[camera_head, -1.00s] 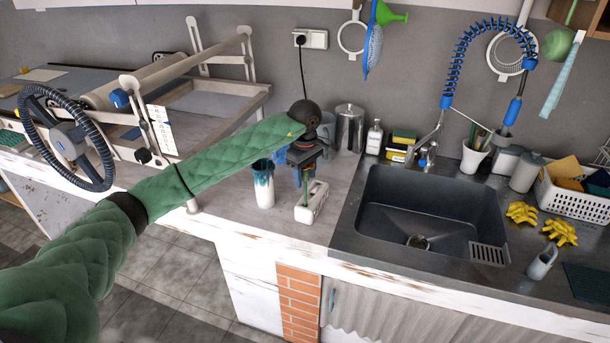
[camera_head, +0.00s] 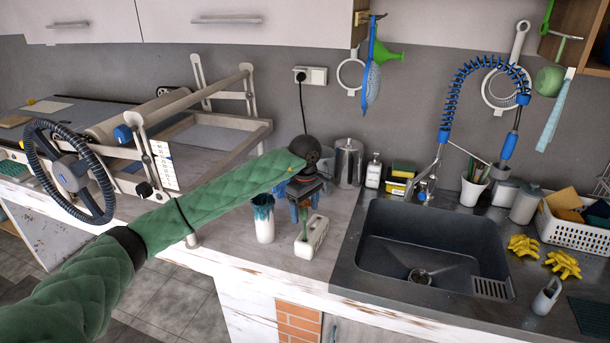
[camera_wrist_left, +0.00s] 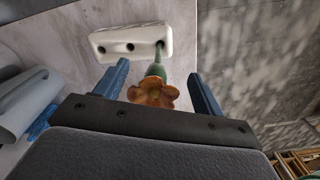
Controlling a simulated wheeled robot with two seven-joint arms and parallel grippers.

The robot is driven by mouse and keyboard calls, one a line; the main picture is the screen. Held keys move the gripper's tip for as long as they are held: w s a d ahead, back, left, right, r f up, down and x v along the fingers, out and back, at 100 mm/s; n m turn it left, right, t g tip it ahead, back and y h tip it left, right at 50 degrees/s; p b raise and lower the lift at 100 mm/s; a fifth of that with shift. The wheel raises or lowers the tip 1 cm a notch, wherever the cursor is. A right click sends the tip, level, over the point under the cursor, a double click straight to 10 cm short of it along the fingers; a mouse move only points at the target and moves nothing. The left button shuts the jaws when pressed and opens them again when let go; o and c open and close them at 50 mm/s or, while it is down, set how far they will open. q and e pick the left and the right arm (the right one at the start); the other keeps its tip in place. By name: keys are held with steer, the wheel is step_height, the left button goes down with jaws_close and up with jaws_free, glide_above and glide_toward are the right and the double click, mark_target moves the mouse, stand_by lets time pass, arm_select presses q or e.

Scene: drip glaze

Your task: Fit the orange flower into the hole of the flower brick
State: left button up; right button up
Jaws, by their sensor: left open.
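The flower brick (camera_head: 312,238) is a white block with holes along its top, standing on the counter. In the left wrist view the brick (camera_wrist_left: 130,42) shows its holes, and the orange flower (camera_wrist_left: 153,93) has its green stem reaching the hole at the right end. The stem looks upright in that hole, but its depth is hidden. In the head view the green stem (camera_head: 304,223) shows at the brick, with the bloom hidden by the gripper. My left gripper (camera_head: 303,212) is open above the brick, its blue fingers (camera_wrist_left: 160,82) apart on either side of the bloom. My right gripper is out of view.
A white cup with blue drip glaze (camera_head: 264,224) stands close left of the brick. A metal canister (camera_head: 348,163) is behind. The sink (camera_head: 425,245) lies to the right, and the counter's front edge is near the brick.

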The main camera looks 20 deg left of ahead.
arm_select(q)
steer(key=shift+r, duration=0.55)
steer(key=shift+r+b, duration=0.5)
steer(key=shift+r, duration=0.55)
step_height(320, 180, up, 9)
steer(key=b, duration=0.4)
steer(key=shift+r+b, duration=0.2)
steer(key=shift+b, duration=0.1)
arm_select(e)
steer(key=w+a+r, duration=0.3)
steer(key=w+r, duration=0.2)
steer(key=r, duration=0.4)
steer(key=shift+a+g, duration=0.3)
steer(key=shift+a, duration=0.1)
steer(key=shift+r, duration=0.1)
